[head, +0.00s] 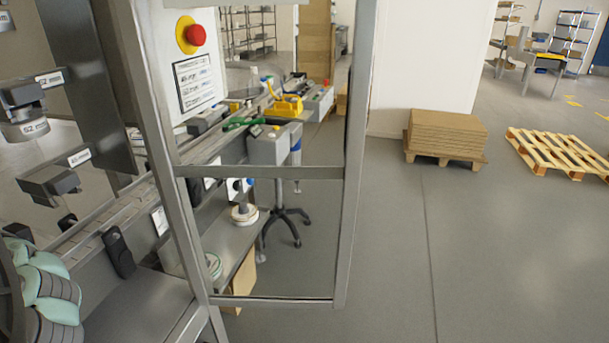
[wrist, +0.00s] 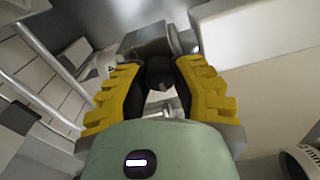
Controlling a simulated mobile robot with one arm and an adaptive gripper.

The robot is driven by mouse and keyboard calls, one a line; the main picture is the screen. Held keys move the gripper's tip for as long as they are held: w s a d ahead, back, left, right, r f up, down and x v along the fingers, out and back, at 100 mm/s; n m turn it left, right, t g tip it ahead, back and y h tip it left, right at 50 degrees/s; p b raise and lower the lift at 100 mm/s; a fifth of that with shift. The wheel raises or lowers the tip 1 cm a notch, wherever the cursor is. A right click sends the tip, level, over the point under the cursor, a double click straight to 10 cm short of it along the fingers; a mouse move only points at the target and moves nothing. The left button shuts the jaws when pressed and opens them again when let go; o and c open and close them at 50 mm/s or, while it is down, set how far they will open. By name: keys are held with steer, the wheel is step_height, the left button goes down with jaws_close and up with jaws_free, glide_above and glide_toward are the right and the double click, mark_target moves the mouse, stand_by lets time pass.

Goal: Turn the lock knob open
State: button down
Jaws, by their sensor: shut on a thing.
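In the wrist view my gripper (wrist: 160,88) has its two yellow-padded fingers closed on both sides of a small dark rounded knob (wrist: 159,70). The knob sits in front of a grey block-shaped housing (wrist: 148,40). The fingers hide the knob's sides, and I cannot tell which way it is turned. The knob and my gripper's fingers cannot be made out in the head view.
In the head view a metal-framed door (head: 345,200) stands to the right of the machine line. A red stop button (head: 196,35) is on the white panel above. Stacked cardboard (head: 445,135) and an empty pallet (head: 562,152) stand on open floor at the right.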

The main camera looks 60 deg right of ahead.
steer(key=shift+f, duration=0.15)
steer(key=c, duration=0.7)
jaws_free()
steer(key=shift+d, duration=0.1)
steer(key=v, duration=0.7)
steer(key=shift+s, duration=0.25)
